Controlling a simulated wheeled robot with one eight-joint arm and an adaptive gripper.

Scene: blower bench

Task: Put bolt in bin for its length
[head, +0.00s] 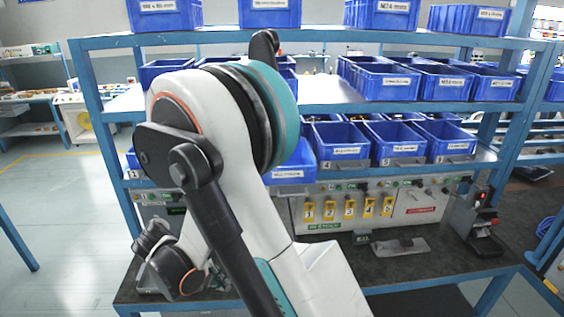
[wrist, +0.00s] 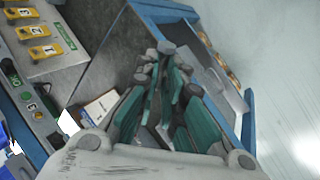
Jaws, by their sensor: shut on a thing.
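My gripper (wrist: 168,78) shows in the wrist view, its teal-padded fingers close together at the tips. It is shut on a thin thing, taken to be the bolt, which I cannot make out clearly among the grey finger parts. In the head view my arm fills the middle left and hides the gripper. Labelled blue bins stand on the rack: on the middle shelf (head: 387,82), on the lower shelf (head: 338,141) and on the top shelf (head: 380,15). Another bin (head: 290,172) is partly hidden behind my arm. Most label text is too small to read.
Below the bins is a grey panel (head: 420,210) with numbered yellow tags (head: 349,209), also in the wrist view (wrist: 33,32). A grey metal plate (head: 400,247) lies on the dark bench top (head: 450,262). A device (head: 480,222) stands at right. Open floor lies left.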

